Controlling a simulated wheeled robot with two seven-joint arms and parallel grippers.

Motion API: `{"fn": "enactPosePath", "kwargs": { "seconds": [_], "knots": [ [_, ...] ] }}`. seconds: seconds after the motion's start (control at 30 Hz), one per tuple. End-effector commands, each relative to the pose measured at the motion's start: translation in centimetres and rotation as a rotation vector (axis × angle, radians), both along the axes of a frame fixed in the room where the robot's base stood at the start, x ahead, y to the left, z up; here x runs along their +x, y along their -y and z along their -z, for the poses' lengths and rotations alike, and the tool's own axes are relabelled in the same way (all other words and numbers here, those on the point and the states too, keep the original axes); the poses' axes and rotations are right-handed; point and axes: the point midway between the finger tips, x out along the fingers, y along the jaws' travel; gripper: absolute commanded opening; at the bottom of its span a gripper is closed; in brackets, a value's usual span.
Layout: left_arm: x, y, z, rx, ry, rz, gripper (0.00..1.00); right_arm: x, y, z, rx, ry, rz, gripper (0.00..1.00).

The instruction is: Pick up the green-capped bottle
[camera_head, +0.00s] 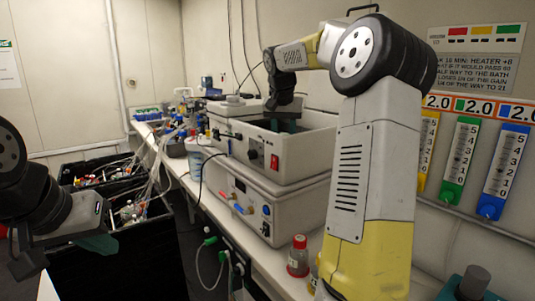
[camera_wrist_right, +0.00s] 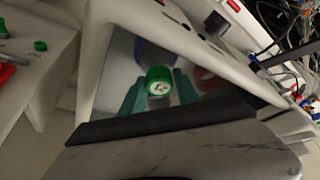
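The green-capped bottle shows in the right wrist view by its green cap (camera_wrist_right: 159,81), which has a white mark on top; its body is mostly hidden below. It stands inside the open basin of a white bench unit (camera_head: 290,150). My right gripper (camera_wrist_right: 160,88) reaches down into that basin, its teal fingers on either side of the cap. The fingers are apart, and I see no clear grip. In the head view the right gripper (camera_head: 284,118) partly shows at the basin, and the bottle is hidden. My left gripper (camera_head: 66,248) is open and empty at the lower left.
Inside the basin, a blue item (camera_wrist_right: 150,52) and a reddish round item (camera_wrist_right: 207,80) lie close to the cap. Black crates (camera_head: 125,265) with tubing stand at left. The basin walls surround my right gripper.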

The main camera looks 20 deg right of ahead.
Motion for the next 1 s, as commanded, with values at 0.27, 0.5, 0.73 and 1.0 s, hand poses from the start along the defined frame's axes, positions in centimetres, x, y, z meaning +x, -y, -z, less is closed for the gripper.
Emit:
{"fn": "enactPosePath", "kwargs": {
  "seconds": [0.27, 0.5, 0.73, 1.0],
  "knots": [
    [0.0, 0.0, 0.0, 0.0, 0.0, 0.0, 0.0, -0.01, -0.01, 0.04, 0.0, -0.001, 0.0, 0.0],
    [0.0, 0.0, 0.0, 0.0, 0.0, 0.0, 0.0, -0.03, -0.02, 0.11, 0.001, -0.003, -0.001, 0.0],
    [0.0, 0.0, 0.0, 0.0, 0.0, 0.0, 0.0, -0.05, -0.03, 0.18, 0.001, -0.005, -0.001, 0.0],
    [0.0, 0.0, 0.0, 0.0, 0.0, 0.0, 0.0, -0.07, -0.03, 0.26, 0.002, -0.007, -0.001, 0.0]
  ]
}}
